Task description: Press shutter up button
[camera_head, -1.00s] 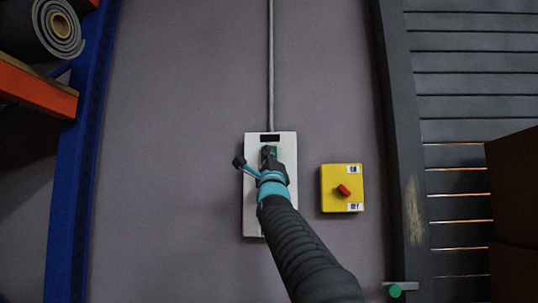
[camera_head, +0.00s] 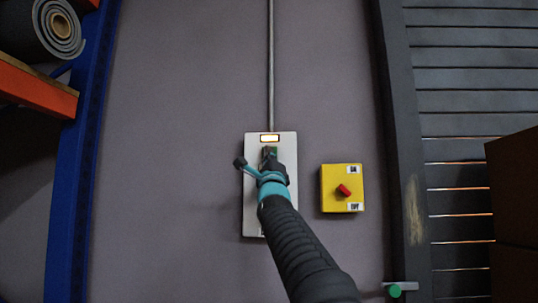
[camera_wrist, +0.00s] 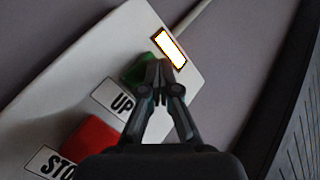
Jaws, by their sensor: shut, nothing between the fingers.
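A white control panel (camera_head: 285,139) is fixed to the wall, with a lit window (camera_head: 269,138) near its top; the window also glows in the wrist view (camera_wrist: 170,48). A green button (camera_wrist: 135,70) sits just below the window, next to a label reading UP (camera_wrist: 118,101). My gripper (camera_wrist: 160,72) is shut and empty, with its tips over the green button and partly hiding it. The tips look to be at the button, but I cannot tell how far it is pushed in. A red button (camera_wrist: 90,140) with a partly hidden label beginning STO (camera_wrist: 52,163) is lower on the panel.
A yellow box (camera_head: 330,178) with a red rotary switch (camera_head: 343,190) is right of the panel. A slatted shutter (camera_head: 465,85) is at the right, with brown boxes (camera_head: 512,215) in front. A blue rack post (camera_head: 85,150) stands at the left.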

